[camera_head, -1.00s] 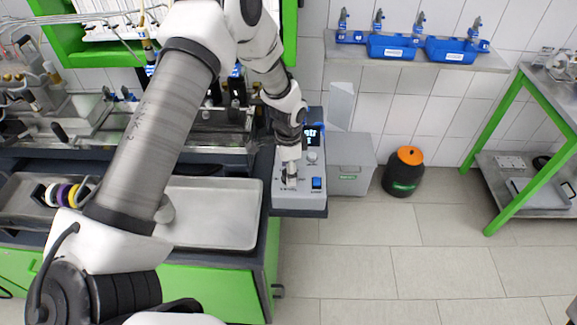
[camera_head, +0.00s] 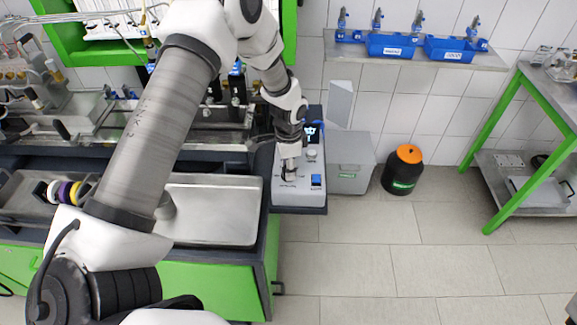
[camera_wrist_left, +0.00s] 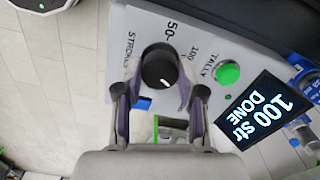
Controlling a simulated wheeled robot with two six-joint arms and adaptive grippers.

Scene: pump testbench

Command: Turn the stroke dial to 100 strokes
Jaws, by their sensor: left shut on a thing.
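The stroke dial (camera_wrist_left: 158,66) is a round black knob on a light grey panel (camera_wrist_left: 122,22), with the printed marks 50 and 100 beside it. In the left wrist view the fingers of my left gripper (camera_wrist_left: 160,92) stand on either side of the knob, shut on it. In the head view this gripper (camera_head: 290,176) points down onto the pump box (camera_head: 284,197) and mostly hides the dial. A tilted display (camera_wrist_left: 262,112) reads "100 str DONE". A round green button or lamp (camera_wrist_left: 228,74) by the word TALLY shows. My right gripper is not in view.
A blue switch (camera_head: 316,180) sits on the box right of the gripper. A grey cabinet (camera_head: 350,165) and a black bin with an orange lid (camera_head: 404,170) stand further right. A steel tray (camera_head: 215,228) lies left.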

